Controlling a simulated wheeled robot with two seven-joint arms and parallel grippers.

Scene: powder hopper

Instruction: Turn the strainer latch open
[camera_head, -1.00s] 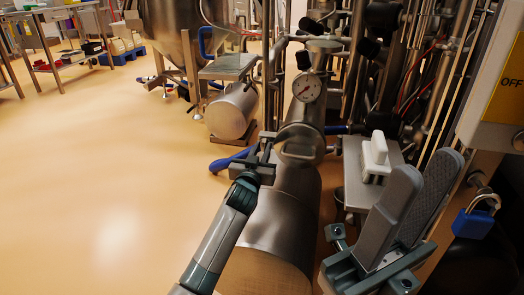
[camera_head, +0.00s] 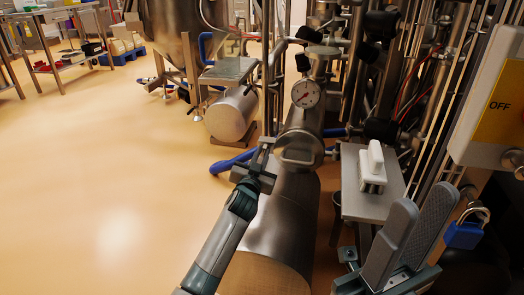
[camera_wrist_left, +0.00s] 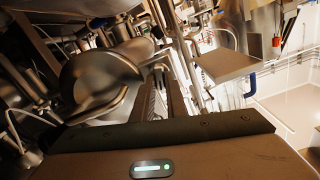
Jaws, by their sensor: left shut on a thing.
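The strainer is a steel cylinder (camera_head: 285,205) in the middle of the head view. Its round cap shows in the left wrist view (camera_wrist_left: 95,80). The latch, a curved metal handle (camera_head: 299,160), lies across the cap. It also shows in the left wrist view (camera_wrist_left: 100,108). My left gripper (camera_head: 265,153) is at the latch's left end, shut on it. In the left wrist view its fingers (camera_wrist_left: 164,85) are close together, and the contact is partly hidden. My right gripper (camera_head: 422,202) is at lower right, its grey fingers apart and empty.
A white-handled brush (camera_head: 373,165) sits on a steel shelf (camera_head: 365,205) to the right. A blue padlock (camera_head: 463,234) hangs near my right gripper. Pipes crowd the back; the floor (camera_head: 110,190) at left is clear.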

